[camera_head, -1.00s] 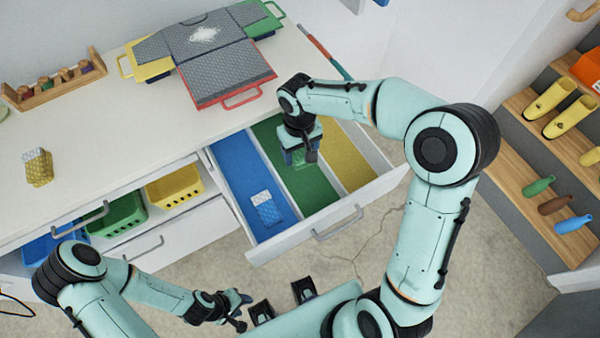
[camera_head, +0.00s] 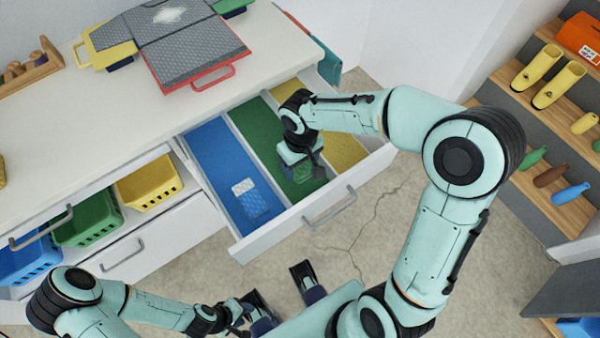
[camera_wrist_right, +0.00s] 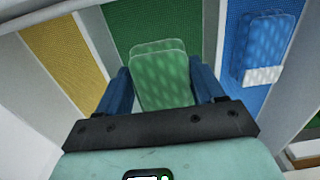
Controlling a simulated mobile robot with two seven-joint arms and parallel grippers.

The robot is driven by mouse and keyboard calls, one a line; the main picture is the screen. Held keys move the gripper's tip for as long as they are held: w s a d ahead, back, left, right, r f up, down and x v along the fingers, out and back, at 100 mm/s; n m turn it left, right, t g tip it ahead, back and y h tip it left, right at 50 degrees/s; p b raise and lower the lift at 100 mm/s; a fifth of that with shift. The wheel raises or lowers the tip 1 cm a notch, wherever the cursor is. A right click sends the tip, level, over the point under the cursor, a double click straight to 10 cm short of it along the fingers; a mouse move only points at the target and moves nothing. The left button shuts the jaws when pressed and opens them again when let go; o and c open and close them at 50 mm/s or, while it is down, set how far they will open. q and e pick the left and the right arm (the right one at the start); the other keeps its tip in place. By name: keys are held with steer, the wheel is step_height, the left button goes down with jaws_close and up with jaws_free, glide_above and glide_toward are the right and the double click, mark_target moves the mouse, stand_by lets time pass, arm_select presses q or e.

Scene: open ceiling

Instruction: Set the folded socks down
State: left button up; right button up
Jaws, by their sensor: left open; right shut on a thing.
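The folded green socks (camera_wrist_right: 160,80) are between the two blue fingers of my right gripper (camera_wrist_right: 162,92), which is shut on them. In the head view my right gripper (camera_head: 302,168) is over the front part of the green compartment (camera_head: 262,132) of the open drawer. Whether the socks touch the compartment floor I cannot tell. Folded blue socks with a pale end (camera_head: 250,199) lie in the blue compartment (camera_head: 215,155), also seen in the right wrist view (camera_wrist_right: 268,45). My left gripper (camera_head: 236,312) is open, low in front of the cabinet, away from the drawer.
The yellow compartment (camera_head: 345,152) looks empty where visible. A yellow item (camera_head: 2,172) shows at the counter's left edge. Yellow (camera_head: 148,187), green (camera_head: 88,217) and blue (camera_head: 28,258) baskets stand in the cabinet. Shelves with boots and bottles stand right.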

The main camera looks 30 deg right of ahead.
steer(key=shift+f+b, duration=0.4)
steer(key=shift+f, duration=2.3)
steer(key=shift+f, duration=0.15)
steer(key=o, duration=1)
steer(key=shift+r, duration=0.25)
step_height(320, 180, up, 12)
steer(key=shift+f+p, duration=0.1)
steer(key=shift+p, duration=0.9)
